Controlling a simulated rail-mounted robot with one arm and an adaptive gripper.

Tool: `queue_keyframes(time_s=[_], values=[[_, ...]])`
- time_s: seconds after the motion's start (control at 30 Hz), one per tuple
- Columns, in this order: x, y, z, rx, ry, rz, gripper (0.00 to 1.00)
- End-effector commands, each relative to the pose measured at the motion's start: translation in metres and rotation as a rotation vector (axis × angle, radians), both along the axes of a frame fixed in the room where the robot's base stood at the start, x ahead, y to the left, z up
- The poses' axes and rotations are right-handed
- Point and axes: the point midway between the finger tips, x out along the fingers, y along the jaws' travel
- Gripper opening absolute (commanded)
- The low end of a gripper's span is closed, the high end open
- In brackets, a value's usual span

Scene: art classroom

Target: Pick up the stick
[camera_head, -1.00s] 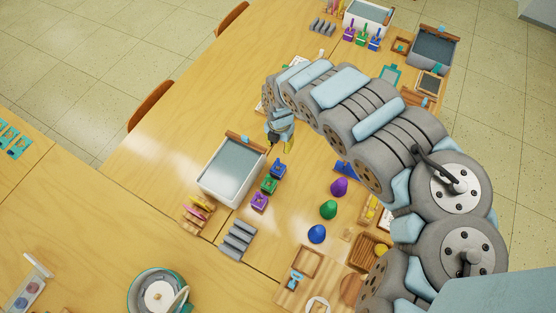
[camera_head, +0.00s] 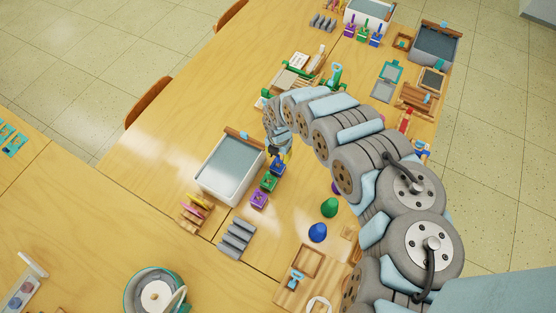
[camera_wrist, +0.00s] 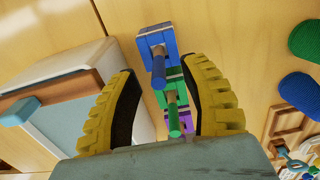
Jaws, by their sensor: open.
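Several sticks stand in small square blocks in a row beside the white tub. The head view shows the blue block (camera_head: 277,168), the green block (camera_head: 269,184) and the purple block (camera_head: 259,199). My gripper (camera_wrist: 159,66) is open and empty, its yellow ribbed fingers either side of the row in the picture. In the head view my gripper (camera_head: 275,150) hangs just above the blue block.
The white tub (camera_head: 203,178) with a grey surface stands close to the left of the row. Green (camera_head: 329,208) and blue (camera_head: 317,233) cones stand to the right. Grey bars (camera_head: 236,239) lie in front.

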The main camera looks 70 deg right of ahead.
Motion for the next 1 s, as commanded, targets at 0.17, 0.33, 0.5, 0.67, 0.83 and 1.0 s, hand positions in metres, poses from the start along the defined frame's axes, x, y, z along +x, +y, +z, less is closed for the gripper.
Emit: queue_keyframes(time_s=[0.17, 0.33, 0.5, 0.67, 0.83, 1.0], values=[[0.000, 0.001, -0.005, 0.002, 0.000, 0.001, 0.45], [0.000, 0.003, -0.018, 0.005, 0.001, -0.002, 0.45], [0.003, 0.003, -0.029, 0.004, 0.000, -0.001, 0.45], [0.003, 0.003, -0.040, 0.003, 0.000, 0.000, 0.45], [0.003, 0.002, -0.049, 0.001, -0.002, -0.001, 0.45], [0.002, 0.002, -0.053, 0.001, 0.001, -0.001, 0.45]])
